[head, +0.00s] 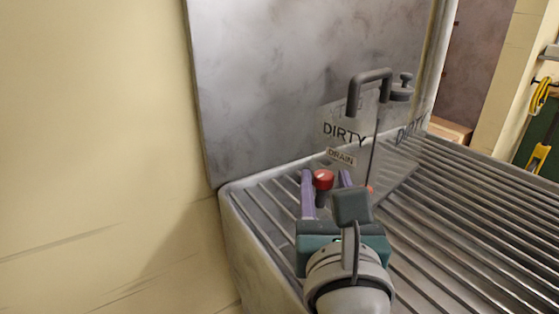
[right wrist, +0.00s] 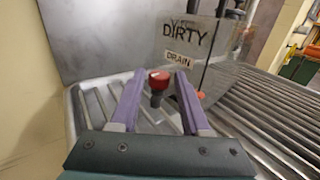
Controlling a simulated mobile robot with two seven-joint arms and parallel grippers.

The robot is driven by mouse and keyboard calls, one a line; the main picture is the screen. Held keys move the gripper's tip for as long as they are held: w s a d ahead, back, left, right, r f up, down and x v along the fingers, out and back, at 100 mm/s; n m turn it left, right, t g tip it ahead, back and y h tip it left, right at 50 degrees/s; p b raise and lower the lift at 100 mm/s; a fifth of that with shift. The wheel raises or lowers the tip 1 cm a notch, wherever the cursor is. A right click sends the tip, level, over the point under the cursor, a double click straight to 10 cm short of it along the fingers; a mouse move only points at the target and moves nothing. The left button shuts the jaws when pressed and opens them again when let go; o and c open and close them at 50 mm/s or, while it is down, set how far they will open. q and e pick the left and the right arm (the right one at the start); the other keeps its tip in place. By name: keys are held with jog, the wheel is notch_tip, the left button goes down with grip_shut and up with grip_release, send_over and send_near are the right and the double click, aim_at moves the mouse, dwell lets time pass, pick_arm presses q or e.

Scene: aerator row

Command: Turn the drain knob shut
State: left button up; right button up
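The drain knob (head: 323,179) is a red cap with a pale mark on top, on a dark stem. It stands upright in front of a plate with a "DRAIN" label (head: 341,157). My right gripper (head: 327,174) is open, with its two purple fingers to either side of the knob in the head view. In the right wrist view the knob (right wrist: 159,80) shows between the fingertips (right wrist: 157,82), with gaps on both sides. I cannot tell whether the fingers reach far enough to be level with it. My left gripper is not in view.
A clear "DIRTY" panel (head: 345,131) stands right behind the knob, with a dark faucet (head: 369,88) above it. A grey metal backboard (head: 270,80) rises behind. The ribbed metal counter (head: 470,215) is bare to the right. A yellow wall is at left.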

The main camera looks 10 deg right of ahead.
jog(key=p+v, duration=0.2)
jog(key=v, duration=0.8)
